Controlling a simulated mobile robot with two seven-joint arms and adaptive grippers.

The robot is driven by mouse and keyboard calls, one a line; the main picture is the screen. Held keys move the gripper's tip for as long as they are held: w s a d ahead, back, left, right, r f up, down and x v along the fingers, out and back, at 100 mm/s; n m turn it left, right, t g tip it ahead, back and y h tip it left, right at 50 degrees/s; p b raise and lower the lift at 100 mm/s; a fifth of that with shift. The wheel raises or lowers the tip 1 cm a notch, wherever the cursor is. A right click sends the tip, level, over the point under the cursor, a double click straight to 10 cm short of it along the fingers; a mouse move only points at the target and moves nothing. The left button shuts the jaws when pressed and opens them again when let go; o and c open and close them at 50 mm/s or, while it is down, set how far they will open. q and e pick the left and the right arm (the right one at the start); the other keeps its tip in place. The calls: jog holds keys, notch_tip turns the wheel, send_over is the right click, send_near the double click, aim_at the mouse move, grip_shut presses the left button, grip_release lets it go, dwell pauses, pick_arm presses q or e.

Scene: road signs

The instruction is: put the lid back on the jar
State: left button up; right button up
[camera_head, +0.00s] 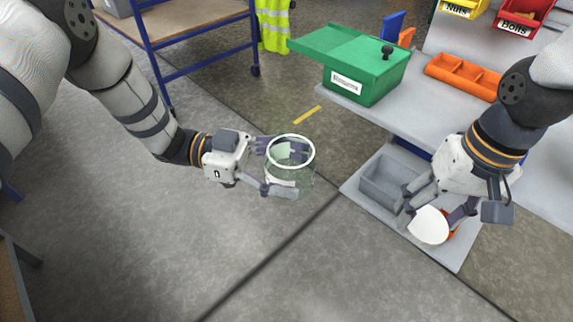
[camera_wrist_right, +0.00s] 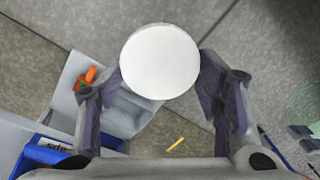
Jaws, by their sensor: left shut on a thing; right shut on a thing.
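The jar (camera_head: 290,181) is clear glass with a pale rim and an open top. My left gripper (camera_head: 276,166) is shut around its side and holds it upright in the air over the floor. The lid (camera_head: 428,226) is a white disc, to the right of the jar and apart from it. My right gripper (camera_head: 436,212) is shut on the lid. In the right wrist view the lid (camera_wrist_right: 160,61) sits between the fingertips of the right gripper (camera_wrist_right: 160,80), its flat face toward the camera. A faint part of the jar shows at that view's right edge.
A grey bin (camera_head: 385,178) sits on a low shelf behind the lid. A green box (camera_head: 366,66) with an open lid flap and an orange tray (camera_head: 463,75) stand on the bench. A blue-framed cart (camera_head: 190,30) is at the back left. The floor around the jar is clear.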

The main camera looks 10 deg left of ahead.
jog(key=w+a+r+n, duration=0.8)
jog(key=a+n, duration=0.2)
jog(key=a, duration=0.3)
jog(key=s+a+r+n+h, duration=0.1)
jog(key=s+a+r+n, duration=0.1)
jog(key=a+r, duration=0.6)
jog(key=shift+s+a+n, duration=0.35)
jog(key=shift+a+n, duration=0.05)
jog(key=shift+a, duration=0.55)
jog(key=shift+f, duration=2)
jog(key=shift+f, duration=0.1)
jog(key=shift+f, duration=0.75)
